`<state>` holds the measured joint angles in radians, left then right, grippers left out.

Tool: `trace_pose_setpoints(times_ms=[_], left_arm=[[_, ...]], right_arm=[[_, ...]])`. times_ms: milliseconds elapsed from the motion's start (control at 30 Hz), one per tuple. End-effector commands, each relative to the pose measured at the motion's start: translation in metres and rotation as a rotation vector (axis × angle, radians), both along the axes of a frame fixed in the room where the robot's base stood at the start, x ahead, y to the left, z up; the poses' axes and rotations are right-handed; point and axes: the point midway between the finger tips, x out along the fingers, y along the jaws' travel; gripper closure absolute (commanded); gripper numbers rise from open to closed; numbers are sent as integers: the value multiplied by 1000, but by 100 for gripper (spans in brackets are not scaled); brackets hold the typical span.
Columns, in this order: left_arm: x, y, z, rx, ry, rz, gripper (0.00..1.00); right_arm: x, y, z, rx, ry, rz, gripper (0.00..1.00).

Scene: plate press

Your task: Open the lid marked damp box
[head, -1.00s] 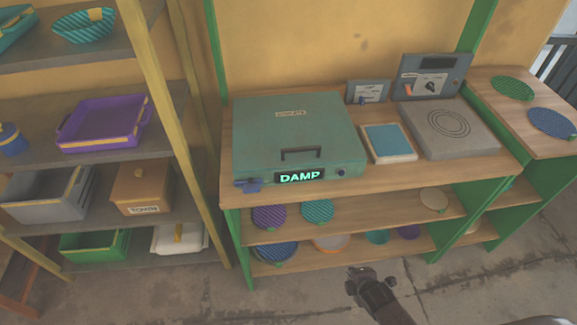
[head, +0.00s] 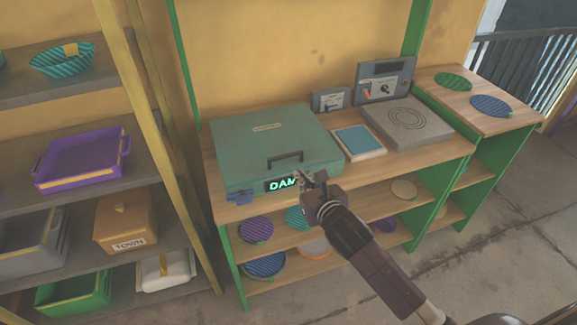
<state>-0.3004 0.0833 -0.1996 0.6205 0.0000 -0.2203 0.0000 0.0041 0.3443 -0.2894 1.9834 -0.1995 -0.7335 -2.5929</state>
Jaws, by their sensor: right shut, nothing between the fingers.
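The damp box (head: 245,140) is a teal case on the wooden bench, with its lid down. A dark handle (head: 285,158) stands at the lid's front edge, and a glowing DAMP sign (head: 280,185) is on the front face. My right gripper (head: 312,178) is shut and empty, in front of the box's front right. It hides the right end of the sign; whether it touches the box I cannot tell. My left gripper is not in view.
A blue-topped pad (head: 358,141) and a grey plate unit (head: 408,122) stand right of the box. Control panels (head: 385,78) stand behind them. Several round plates lie on the shelves below. A shelf rack with a purple tray (head: 82,160) stands at the left.

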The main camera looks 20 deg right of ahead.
Motion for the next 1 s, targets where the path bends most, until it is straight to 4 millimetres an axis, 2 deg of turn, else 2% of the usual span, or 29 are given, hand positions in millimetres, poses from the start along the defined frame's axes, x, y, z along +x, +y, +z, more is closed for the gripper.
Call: trace_pose_setpoints(times_ms=[200,500,700,1000], left_arm=[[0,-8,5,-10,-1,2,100],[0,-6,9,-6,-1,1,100],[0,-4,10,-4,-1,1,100],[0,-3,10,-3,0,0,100]], right_arm=[[32,2,-10,6,1,-2,100],[69,3,-23,6,1,-1,100],[80,4,-28,5,1,0,100],[81,4,-29,4,1,1,100]])
